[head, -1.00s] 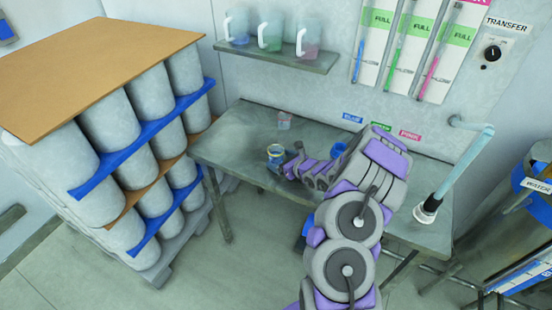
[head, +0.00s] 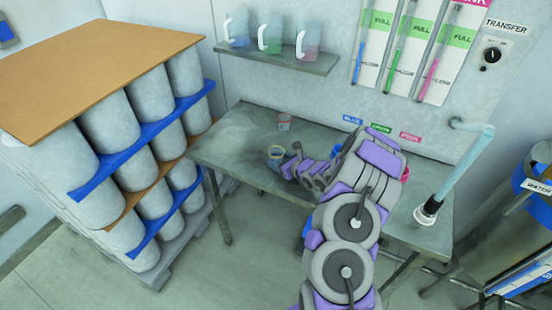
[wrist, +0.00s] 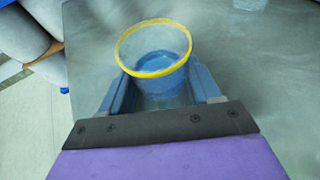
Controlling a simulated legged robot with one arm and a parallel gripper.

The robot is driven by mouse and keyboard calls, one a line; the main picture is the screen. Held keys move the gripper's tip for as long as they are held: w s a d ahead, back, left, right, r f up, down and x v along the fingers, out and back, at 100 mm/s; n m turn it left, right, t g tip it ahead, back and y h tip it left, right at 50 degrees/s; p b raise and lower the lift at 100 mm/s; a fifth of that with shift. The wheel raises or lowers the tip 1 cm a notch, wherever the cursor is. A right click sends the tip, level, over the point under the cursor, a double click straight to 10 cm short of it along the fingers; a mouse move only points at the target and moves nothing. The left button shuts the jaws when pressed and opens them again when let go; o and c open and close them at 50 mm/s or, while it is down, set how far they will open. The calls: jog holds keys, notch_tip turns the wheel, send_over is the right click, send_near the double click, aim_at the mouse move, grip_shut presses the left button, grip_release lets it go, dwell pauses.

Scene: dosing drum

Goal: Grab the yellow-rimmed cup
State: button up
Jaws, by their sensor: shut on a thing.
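The yellow-rimmed cup (wrist: 154,75) is a clear cup with blue in its lower part, upright between my gripper's two fingers in the wrist view. It also shows in the head view (head: 275,154), on or just above the left part of the table. My gripper (wrist: 160,92) is shut on it, one finger on each side below the rim. In the head view my gripper (head: 284,160) reaches the cup from the right. Whether the cup's base touches the table is hard to tell.
A pink-rimmed cup (head: 284,122) stands behind on the grey table (head: 225,150). A pink container (head: 405,173) shows partly behind my arm. Three jugs stand on a wall shelf (head: 290,60). Stacked drums (head: 112,113) are at left. A pipe (head: 462,165) rises from the table's right.

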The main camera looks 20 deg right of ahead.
aim_at(272, 151)
jog(key=shift+c, duration=0.6)
jog(key=shift+r+p, duration=0.6)
jog(key=shift+r, duration=1.25)
jog(key=s+a+p, duration=0.1)
jog(key=s, duration=0.7)
jog(key=s+a+r+p, duration=0.1)
jog(key=s, duration=0.3)
jog(key=shift+s+a+p, duration=0.2)
jog(key=shift+a+p, duration=0.1)
jog(key=shift+a, duration=0.05)
jog(key=shift+s+a+r+p, duration=0.15)
jog(key=shift+s+p, duration=0.1)
jog(key=shift+s, duration=0.25)
jog(key=shift+s+a+p, duration=0.1)
jog(key=shift+s+p, duration=0.1)
jog(key=shift+s, duration=0.3)
jog(key=shift+s+a+r+p, duration=0.15)
jog(key=shift+s+p, duration=0.1)
jog(key=shift+s, duration=0.25)
